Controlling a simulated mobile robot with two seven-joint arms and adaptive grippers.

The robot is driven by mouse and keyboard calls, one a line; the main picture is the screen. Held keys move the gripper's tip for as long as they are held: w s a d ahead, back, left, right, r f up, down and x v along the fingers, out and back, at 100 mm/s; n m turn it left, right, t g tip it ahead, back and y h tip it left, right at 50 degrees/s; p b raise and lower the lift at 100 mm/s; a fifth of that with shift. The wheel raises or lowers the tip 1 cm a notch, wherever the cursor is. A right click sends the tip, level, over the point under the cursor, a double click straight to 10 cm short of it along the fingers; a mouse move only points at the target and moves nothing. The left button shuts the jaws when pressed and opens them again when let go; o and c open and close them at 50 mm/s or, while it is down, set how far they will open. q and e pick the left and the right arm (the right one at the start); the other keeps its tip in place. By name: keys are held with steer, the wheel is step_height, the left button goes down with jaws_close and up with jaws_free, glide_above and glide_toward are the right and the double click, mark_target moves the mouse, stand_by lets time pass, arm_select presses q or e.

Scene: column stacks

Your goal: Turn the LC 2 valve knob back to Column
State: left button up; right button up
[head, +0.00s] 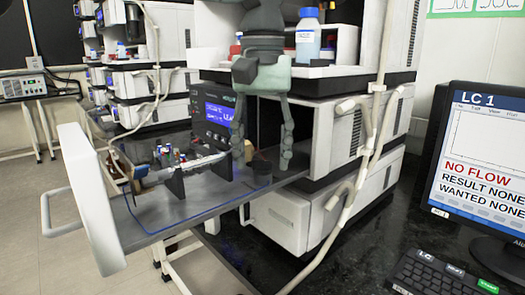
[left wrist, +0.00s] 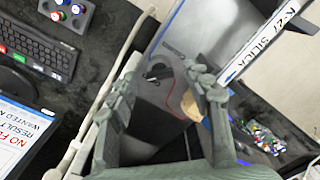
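My left gripper (head: 263,157) hangs fingers-down over the pulled-out tray (head: 190,212) of the near instrument stack. Its fingers are wide apart with nothing between them; the left wrist view also shows it open (left wrist: 163,85). A small dark round part (head: 261,174) sits on the tray below the fingers, with a tan piece beside it. In the left wrist view a dark knob-like part (left wrist: 158,72) lies beyond the fingertips, apart from them. I cannot tell for sure that it is the valve knob, and its pointer and any LC 2 marking are unreadable. My right gripper is out of view.
A white column (head: 190,165) lies in black holders on the tray, near small colored caps. A blue-lit display (head: 218,111) stands behind. The monitor (head: 480,165) reads LC 1 and NO FLOW. A keyboard (head: 445,275) lies on the dark bench. White tubing (head: 365,140) runs beside the stack.

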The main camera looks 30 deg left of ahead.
arm_select(q)
jaws_close()
steer(key=m, duration=0.4)
steer(key=shift+m, duration=0.3)
steer(key=m, duration=0.4)
steer(key=shift+m, duration=0.3)
steer(key=m, duration=0.4)
steer(key=shift+m, duration=2.4)
